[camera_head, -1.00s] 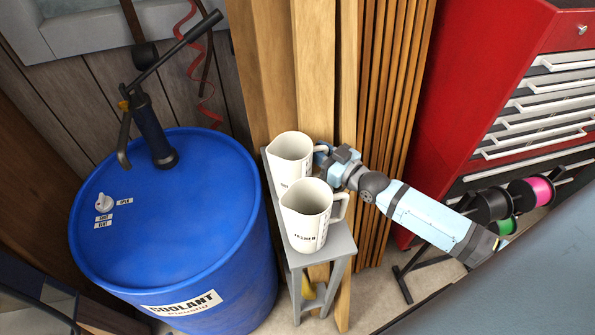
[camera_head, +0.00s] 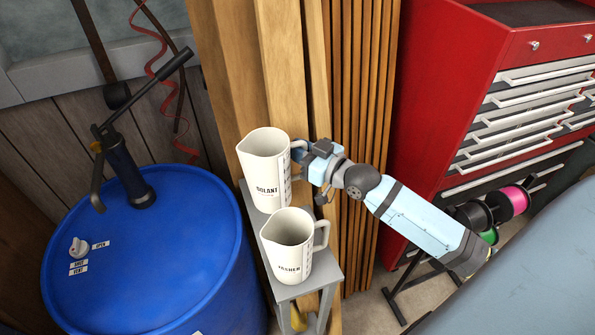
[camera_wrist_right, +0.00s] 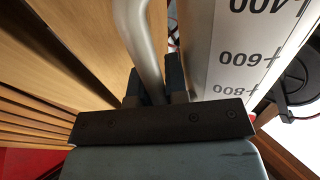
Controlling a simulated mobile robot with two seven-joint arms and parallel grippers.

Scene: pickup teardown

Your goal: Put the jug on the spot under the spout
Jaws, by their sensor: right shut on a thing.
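The coolant jug (camera_head: 262,175), white with a dark label and a measuring scale, is upright at the far end of a narrow grey stand. My right gripper (camera_head: 302,153) is shut on its handle. In the right wrist view the fingers (camera_wrist_right: 160,85) close around the handle (camera_wrist_right: 140,40), beside the jug's scaled wall (camera_wrist_right: 240,50). The jug seems raised above the stand; its base against the stand is hard to judge. The pump spout (camera_head: 97,188) hangs over the blue drum's top, left of the jug. No marked spot shows clearly beneath it. My left gripper is not in view.
A second white jug, labelled washer (camera_head: 288,255), stands on the near part of the grey stand (camera_head: 325,270), close to the coolant jug. Wooden boards (camera_head: 290,70) stand behind. A red tool chest (camera_head: 430,100) is right.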

